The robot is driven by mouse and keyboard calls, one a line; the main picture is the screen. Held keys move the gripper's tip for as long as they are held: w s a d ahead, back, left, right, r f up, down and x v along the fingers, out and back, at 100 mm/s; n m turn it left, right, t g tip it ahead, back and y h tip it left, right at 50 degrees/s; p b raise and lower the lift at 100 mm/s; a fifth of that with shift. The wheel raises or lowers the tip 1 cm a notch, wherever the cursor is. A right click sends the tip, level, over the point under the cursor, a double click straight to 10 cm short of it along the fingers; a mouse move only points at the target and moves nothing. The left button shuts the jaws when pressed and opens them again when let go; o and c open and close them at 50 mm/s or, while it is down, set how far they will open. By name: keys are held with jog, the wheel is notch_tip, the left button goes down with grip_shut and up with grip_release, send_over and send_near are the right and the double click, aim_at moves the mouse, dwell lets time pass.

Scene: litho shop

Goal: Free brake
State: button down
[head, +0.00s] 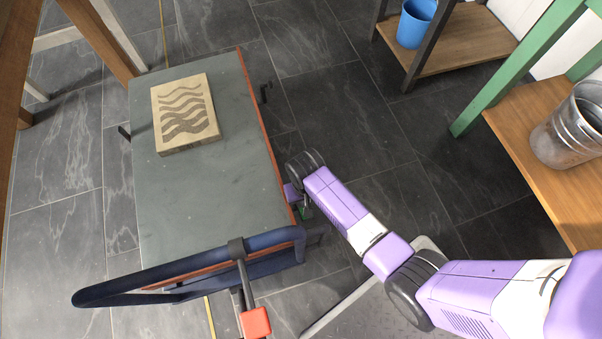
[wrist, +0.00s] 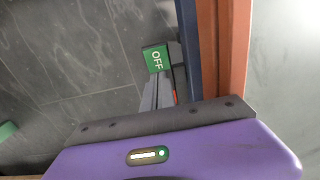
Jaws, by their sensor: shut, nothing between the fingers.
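The cart (head: 215,190) has a grey-green top, an orange side edge and a dark blue push handle (head: 170,282). A green block marked OFF (wrist: 155,58) shows in the wrist view, low beside the cart's blue and orange edge (wrist: 232,50). A red block (head: 256,322) sits on a rod joined to the handle by a dark collar.
A carved tan block (head: 185,113) lies on the cart top. A green-legged bench (head: 545,130) with a metal bucket (head: 568,125) stands at right. A low shelf (head: 455,50) with a blue bucket (head: 416,23) stands behind. Dark tiled floor (head: 350,120) between is clear.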

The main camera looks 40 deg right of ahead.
notch_tip(320, 180, up, 7)
jog(key=p, duration=0.7)
jog(key=shift+w+f, duration=0.1)
dwell(0.5)
